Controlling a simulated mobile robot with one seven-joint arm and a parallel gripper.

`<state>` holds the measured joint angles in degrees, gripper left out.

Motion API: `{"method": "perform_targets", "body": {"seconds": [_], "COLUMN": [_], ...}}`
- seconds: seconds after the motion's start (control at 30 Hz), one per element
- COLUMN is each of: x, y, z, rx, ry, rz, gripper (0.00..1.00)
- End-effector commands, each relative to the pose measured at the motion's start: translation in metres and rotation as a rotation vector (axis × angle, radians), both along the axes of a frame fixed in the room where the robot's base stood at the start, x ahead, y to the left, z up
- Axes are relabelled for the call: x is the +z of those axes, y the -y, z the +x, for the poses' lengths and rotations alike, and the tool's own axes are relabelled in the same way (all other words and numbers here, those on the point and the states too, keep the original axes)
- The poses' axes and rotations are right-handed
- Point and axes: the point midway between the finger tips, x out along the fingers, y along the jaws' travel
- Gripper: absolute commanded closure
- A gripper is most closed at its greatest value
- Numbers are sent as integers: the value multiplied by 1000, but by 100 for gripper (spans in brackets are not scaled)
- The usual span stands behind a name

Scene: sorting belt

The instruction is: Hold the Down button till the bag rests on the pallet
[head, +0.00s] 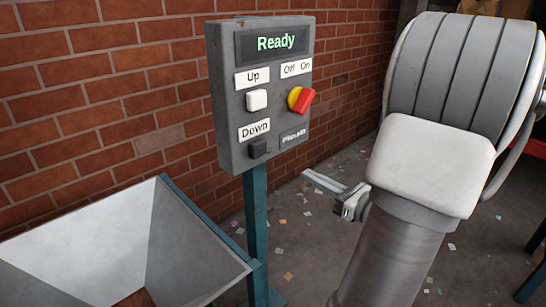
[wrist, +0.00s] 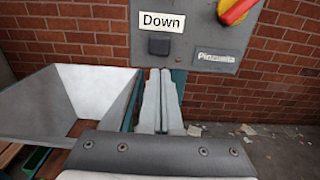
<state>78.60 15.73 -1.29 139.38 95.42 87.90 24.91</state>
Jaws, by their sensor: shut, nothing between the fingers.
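The Down button (head: 258,148) is a dark square button under a white "Down" label, low on the grey control box (head: 228,110). It also shows in the wrist view (wrist: 159,46), above my fingertips. My gripper (head: 308,175) is shut and empty, its fingers pointing at the control box. In the head view its tips are apart from the box, to the right of and lower than the button. In the wrist view the tips (wrist: 160,72) appear just below the button. The display (head: 276,43) reads "Ready" in green. The bag and pallet are not in view.
A white Up button (head: 256,100) and a red and yellow Off/On switch (head: 301,99) sit above the Down button. A teal post (head: 257,230) carries the box. A grey metal hopper (head: 185,245) stands at left, before a brick wall (head: 120,90). Scraps litter the floor.

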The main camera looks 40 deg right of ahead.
Motion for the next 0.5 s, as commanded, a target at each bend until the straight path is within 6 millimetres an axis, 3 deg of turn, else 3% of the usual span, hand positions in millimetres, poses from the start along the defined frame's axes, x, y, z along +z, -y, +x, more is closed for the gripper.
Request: {"method": "perform_targets", "body": {"seconds": [0.17,0.5], "x": [0,-2], "y": [-2,-8], "z": [14,84], "rx": [5,7], "ry": [1,1], "rz": [-2,-2], "gripper": [100,100]}}
